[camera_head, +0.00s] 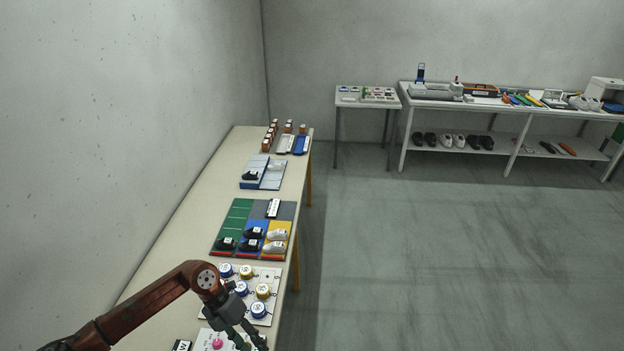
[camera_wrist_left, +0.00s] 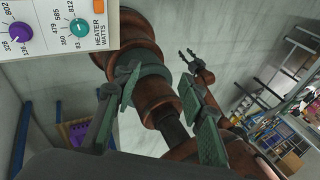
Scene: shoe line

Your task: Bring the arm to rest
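My left arm comes in from the lower left in the head view. My left gripper (camera_head: 252,339) points down over the near end of the long table (camera_head: 165,249), beside a white board with a pink knob. In the left wrist view the two fingers of my left gripper (camera_wrist_left: 164,100) stand well apart, with nothing held between them. Red-brown links of my own body show behind the fingers.
A white board (camera_head: 277,278) with several blue and yellow knobs lies beside my left gripper. Shoes stand on a coloured mat (camera_head: 237,218) farther along. The wrist view shows a heater panel (camera_wrist_left: 55,48) close by. A shelf table (camera_head: 480,104) stands across open floor (camera_head: 430,240).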

